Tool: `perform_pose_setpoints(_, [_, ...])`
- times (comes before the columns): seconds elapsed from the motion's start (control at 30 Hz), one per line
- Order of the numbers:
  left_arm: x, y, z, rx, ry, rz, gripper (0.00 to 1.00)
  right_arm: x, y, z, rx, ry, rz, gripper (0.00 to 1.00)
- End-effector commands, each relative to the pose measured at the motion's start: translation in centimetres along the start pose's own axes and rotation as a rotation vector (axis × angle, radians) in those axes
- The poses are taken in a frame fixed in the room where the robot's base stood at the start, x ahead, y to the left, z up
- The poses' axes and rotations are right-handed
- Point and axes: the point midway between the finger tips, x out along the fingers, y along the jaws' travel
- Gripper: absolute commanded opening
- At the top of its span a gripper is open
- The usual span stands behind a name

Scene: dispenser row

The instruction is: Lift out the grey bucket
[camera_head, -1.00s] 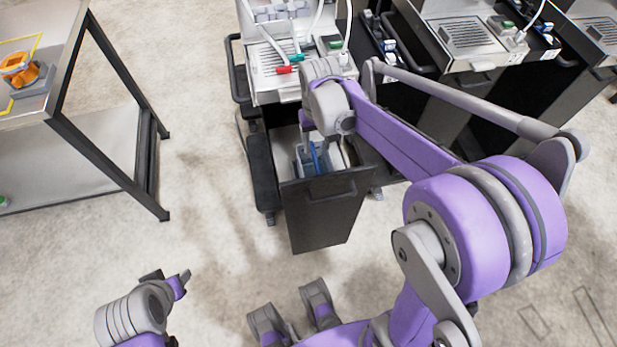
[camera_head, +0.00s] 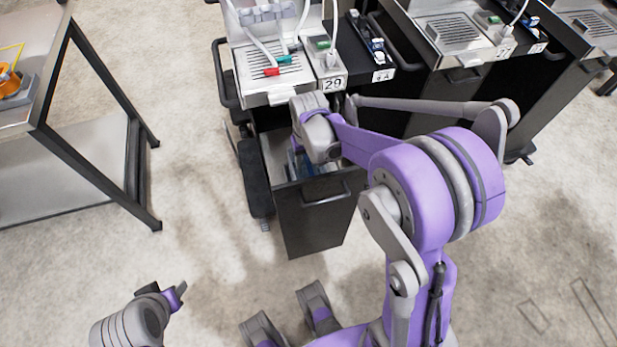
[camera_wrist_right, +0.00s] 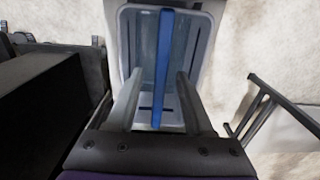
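The grey bucket (camera_wrist_right: 187,37) sits in the open black drawer (camera_head: 312,219) and has a blue bar-shaped handle (camera_wrist_right: 163,62) across its top. In the head view the bucket (camera_head: 293,165) is mostly hidden by my right wrist and the drawer front. My right gripper (camera_wrist_right: 160,100) is open above the bucket, with the blue handle between its two fingers; I see no contact. Its fingertips are hidden in the head view. My left gripper (camera_head: 172,293) is empty, low at the left, away from the drawer; its finger gap is unclear.
The drawer belongs to a dispenser station labelled 29 (camera_head: 332,84) with a drip grate (camera_head: 272,65). More dispensers stand to the right. A metal table (camera_head: 85,165) with an orange object (camera_head: 9,80) stands at the left. The floor (camera_head: 205,190) between is clear.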

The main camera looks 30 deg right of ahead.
Motion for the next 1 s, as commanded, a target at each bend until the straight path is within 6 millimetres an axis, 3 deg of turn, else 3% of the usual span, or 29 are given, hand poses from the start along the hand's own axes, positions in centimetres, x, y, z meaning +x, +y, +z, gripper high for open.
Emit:
perform_pose_setpoints(0.03, [0.00, 0.00, 0.00, 0.000, 0.000, 0.000, 0.50, -0.01, 0.00, 0.00, 0.000, 0.000, 0.000, 0.43])
perform_pose_setpoints(0.2, [0.00, 0.00, 0.00, 0.000, 0.000, 0.000, 0.50, -0.03, 0.00, 0.01, 0.000, 0.000, 0.000, 0.13])
perform_pose_setpoints(0.3, [0.00, 0.00, 0.00, 0.000, 0.000, 0.000, 0.50, -0.03, 0.00, 0.01, 0.000, 0.000, 0.000, 0.00])
perform_pose_setpoints(1.0, [-0.01, 0.00, 0.00, 0.000, 0.000, 0.000, 0.50, -0.06, 0.00, 0.00, 0.000, 0.000, 0.000, 0.00])
